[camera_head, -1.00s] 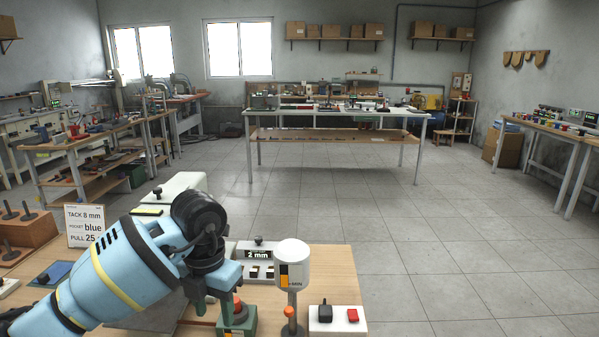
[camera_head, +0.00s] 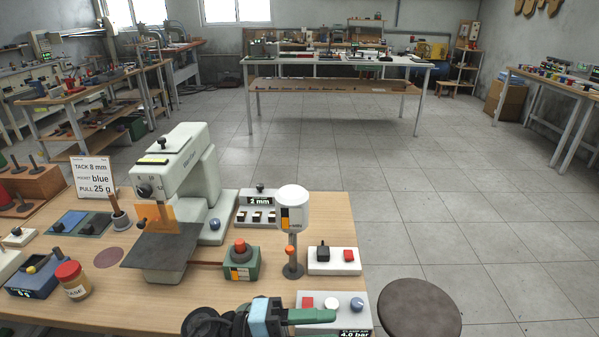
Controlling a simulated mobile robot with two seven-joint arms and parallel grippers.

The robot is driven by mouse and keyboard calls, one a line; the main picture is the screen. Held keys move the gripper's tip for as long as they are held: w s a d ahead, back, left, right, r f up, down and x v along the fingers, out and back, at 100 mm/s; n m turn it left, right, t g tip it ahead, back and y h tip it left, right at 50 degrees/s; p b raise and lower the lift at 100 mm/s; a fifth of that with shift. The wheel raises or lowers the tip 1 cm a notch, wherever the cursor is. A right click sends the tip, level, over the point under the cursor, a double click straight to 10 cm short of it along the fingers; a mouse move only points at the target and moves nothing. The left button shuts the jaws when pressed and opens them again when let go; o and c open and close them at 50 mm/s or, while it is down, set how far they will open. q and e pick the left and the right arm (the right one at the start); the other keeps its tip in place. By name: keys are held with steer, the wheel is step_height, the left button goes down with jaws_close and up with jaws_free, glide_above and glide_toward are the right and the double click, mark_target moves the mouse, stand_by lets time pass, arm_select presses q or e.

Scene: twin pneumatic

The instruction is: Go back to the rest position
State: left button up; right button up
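A blue and black arm with a teal-green gripper (camera_head: 308,317) shows at the bottom centre, pointing right. It seems to be my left arm, drawn back to the near edge of the bench. It lies in front of the white control box (camera_head: 357,304) and partly covers it. Nothing shows held in it, but its fingers are too cut off to tell open from shut. My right gripper is out of view.
On the wooden bench (camera_head: 335,231) stand a pale green machine (camera_head: 185,160), a green box with a red button (camera_head: 241,260), a white-capped post (camera_head: 293,210), a switch box (camera_head: 332,261), a jar (camera_head: 73,281) and a sign (camera_head: 93,175). A round stool (camera_head: 420,308) stands at right.

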arm_select(q)
steer(key=s+a+f+n+t+y+p, duration=0.1)
steer(key=a+f+n+t+y, duration=0.6)
steer(key=n, duration=0.6)
steer(key=s+a+f+n+t+y, duration=0.2)
steer(key=a+f+n+t+y, duration=0.4)
steer(key=n+t, duration=0.5)
steer(key=s+a+f+n+g+y, duration=0.2)
steer(key=s+a+f+n+g, duration=0.2)
steer(key=s+f, duration=0.3)
steer(key=s+a+f+n+g+y, duration=0.2)
steer(key=s+a+f+n+g, duration=0.2)
steer(key=s, duration=0.8)
step_height(320, 180, down, 4)
steer(key=shift+a+r+n+g+y+p, duration=0.25)
steer(key=shift+a+g+p, duration=0.2)
steer(key=shift+a, duration=0.75)
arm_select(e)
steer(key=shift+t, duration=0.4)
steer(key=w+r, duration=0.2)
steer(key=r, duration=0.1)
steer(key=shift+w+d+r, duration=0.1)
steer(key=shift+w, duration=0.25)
